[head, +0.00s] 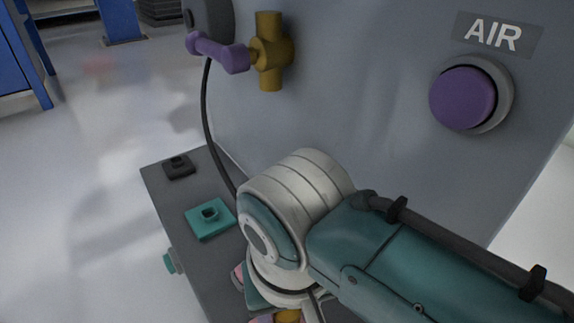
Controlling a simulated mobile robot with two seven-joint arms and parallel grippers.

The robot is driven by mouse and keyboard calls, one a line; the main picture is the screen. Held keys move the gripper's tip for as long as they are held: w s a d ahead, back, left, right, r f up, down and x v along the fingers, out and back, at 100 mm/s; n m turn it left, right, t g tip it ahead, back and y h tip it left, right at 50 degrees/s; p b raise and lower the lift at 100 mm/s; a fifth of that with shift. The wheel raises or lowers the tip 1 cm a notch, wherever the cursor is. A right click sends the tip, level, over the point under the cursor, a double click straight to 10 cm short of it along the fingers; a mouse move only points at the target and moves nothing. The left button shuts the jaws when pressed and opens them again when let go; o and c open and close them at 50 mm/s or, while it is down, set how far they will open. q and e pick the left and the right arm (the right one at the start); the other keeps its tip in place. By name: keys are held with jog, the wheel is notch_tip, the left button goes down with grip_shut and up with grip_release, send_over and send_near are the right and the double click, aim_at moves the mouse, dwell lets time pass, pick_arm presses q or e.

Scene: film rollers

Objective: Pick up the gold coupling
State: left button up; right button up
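A small gold piece (288,316) shows at the bottom edge, just below the wrist of my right arm (390,250). It may be the gold coupling, but most of it is cut off or hidden. My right arm comes in from the right and its wrist points down over the dark ledge. The fingers of my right gripper are hidden or out of frame, so I cannot see whether they hold anything. My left gripper is not in view.
A dark ledge (165,205) carries a teal block (210,219) and a small black block (179,167). Pink parts (238,276) show beside my wrist. The grey panel behind has a gold valve (270,50) with a purple handle (218,53), and a purple button (463,98) under an AIR label.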

grip_shut()
dwell(0.3)
notch_tip(320, 180, up, 20)
jog(key=p, duration=1.6)
